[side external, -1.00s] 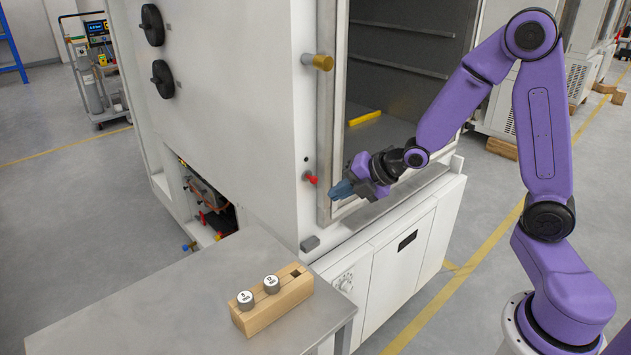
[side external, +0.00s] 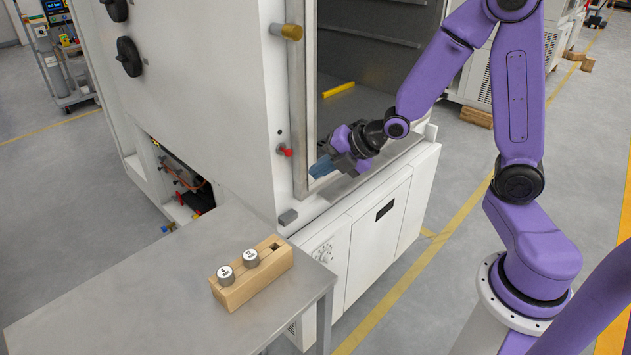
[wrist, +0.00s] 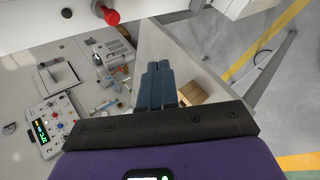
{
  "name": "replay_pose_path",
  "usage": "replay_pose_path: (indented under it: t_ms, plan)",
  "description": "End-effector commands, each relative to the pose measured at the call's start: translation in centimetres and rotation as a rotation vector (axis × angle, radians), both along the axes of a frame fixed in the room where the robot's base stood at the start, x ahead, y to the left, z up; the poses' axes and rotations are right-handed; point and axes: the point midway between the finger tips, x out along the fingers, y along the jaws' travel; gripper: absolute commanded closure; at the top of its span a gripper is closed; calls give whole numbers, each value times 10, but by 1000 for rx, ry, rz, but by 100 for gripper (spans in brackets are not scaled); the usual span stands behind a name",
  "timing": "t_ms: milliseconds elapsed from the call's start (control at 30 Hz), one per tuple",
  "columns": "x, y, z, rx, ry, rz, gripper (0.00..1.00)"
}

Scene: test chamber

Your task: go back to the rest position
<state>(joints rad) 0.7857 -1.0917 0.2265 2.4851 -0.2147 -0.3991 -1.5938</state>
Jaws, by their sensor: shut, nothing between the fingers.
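My gripper (side external: 324,168) is at the front of the open test chamber (side external: 300,100), close to the edge of its door opening. Its blue fingers are shut together with nothing between them. In the wrist view the shut fingers (wrist: 158,84) point away from the camera over the gap beside the table. My purple arm reaches in from the right in the side external view.
A red knob (side external: 285,151) is on the chamber frame just left of my gripper, and a brass knob (side external: 287,31) is above. A wooden block (side external: 252,279) with two weights stands on the grey table (side external: 120,300). A yellow bar (side external: 338,90) lies inside the chamber.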

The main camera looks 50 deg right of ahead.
Motion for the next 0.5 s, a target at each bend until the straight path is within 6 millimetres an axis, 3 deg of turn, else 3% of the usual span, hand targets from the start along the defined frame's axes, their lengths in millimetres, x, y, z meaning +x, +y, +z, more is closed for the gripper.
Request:
replay_pose_path:
  t_ms: [167,300,500]
  plan:
    - [-43,29,5,105,200,-111,100]
    - [-93,46,9,172,400,-258,100]
    - [-169,52,19,202,645,-511,100]
